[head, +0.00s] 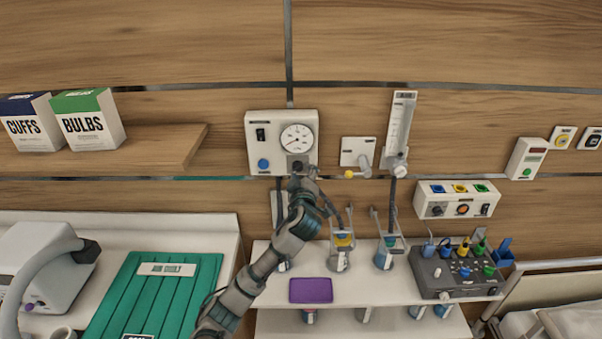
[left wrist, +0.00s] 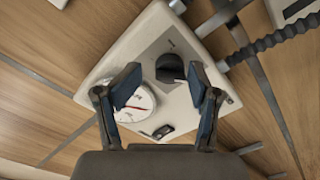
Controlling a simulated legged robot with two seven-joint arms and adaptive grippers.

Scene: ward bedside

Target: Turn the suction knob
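The suction unit (head: 254,148) is a pale wall box with a round white dial gauge (head: 297,138), a black switch (head: 261,133) and a blue button (head: 263,163). In the left wrist view the unit (left wrist: 182,100) looks tilted, and its dark round suction knob (left wrist: 170,68) shows between my fingertips. My left gripper (head: 302,172) is at the lower right of the unit and mostly covers the knob in the head view. In the left wrist view my left gripper (left wrist: 163,85) is open, with a finger at each side of the knob; contact cannot be told. My right gripper is not in view.
A flowmeter (head: 400,130) and a small wall outlet (head: 357,152) are right of the unit. A white shelf (head: 268,290) below holds a purple tray (head: 311,290) and a control box (head: 455,275). A wooden shelf (head: 165,150) with two cartons is at left.

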